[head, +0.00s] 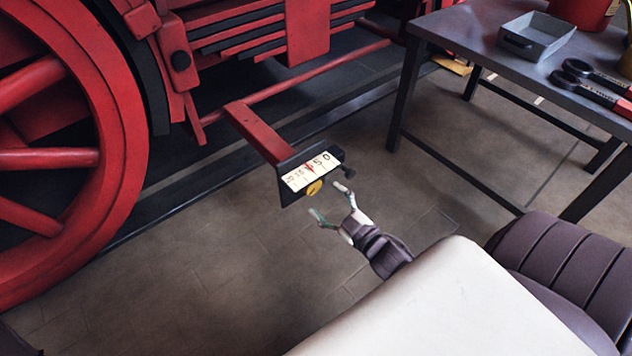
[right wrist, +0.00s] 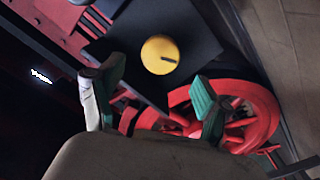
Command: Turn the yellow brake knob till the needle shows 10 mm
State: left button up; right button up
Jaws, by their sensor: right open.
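The yellow brake knob (head: 315,188) sits on the front of a dark gauge box at the end of a red bar. Above it is a white scale (head: 310,171) with a red needle. The needle looks a little left of the 5; the exact reading is too small to tell. My right gripper (head: 329,200) is open, its green-padded fingers pointing at the knob from the front. In the right wrist view the knob (right wrist: 158,53) shows a dark pointer mark and lies ahead of the open fingertips (right wrist: 158,86), apart from them. My left gripper is out of view.
A small black knob (head: 349,171) sticks out at the box's right end. A red locomotive wheel (head: 120,130) stands at the left. A dark table (head: 470,45) at the right carries a grey tray (head: 537,36) and tools. The floor in front of the box is clear.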

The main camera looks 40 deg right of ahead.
jog(key=s, duration=0.5)
jog(key=shift+s+d, duration=0.25)
jog(key=shift+s, duration=0.05)
jog(key=shift+r, duration=0.1)
